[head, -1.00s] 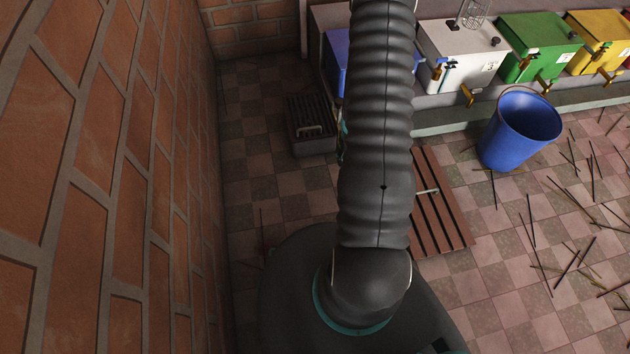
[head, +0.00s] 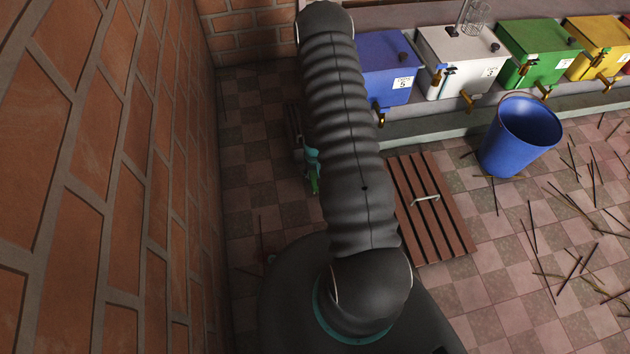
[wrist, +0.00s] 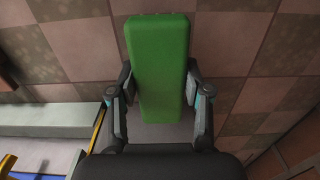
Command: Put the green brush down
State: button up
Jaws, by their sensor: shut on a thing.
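The green brush (wrist: 158,60) fills the middle of the wrist view as a long green block, with the tiled floor beyond it. My gripper (wrist: 158,82) has a finger on each side of it and is shut on it. In the head view a green bit of the brush (head: 314,182) shows just left of my arm, below my gripper (head: 309,160). My arm hides most of both there. I cannot tell the brush's exact height above the floor.
The brick wall (head: 110,170) stands close on the left. A brown slatted panel (head: 440,225) with a handle lies right of my arm. A blue bucket (head: 518,135) stands farther right, near scattered sticks. Blue (head: 390,65), white (head: 455,55), green (head: 535,48) and yellow (head: 598,42) boxes line the ledge.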

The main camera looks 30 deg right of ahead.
jog(key=shift+f, duration=1.7)
jog(key=shift+f, duration=0.15)
jog(key=o, duration=1.1)
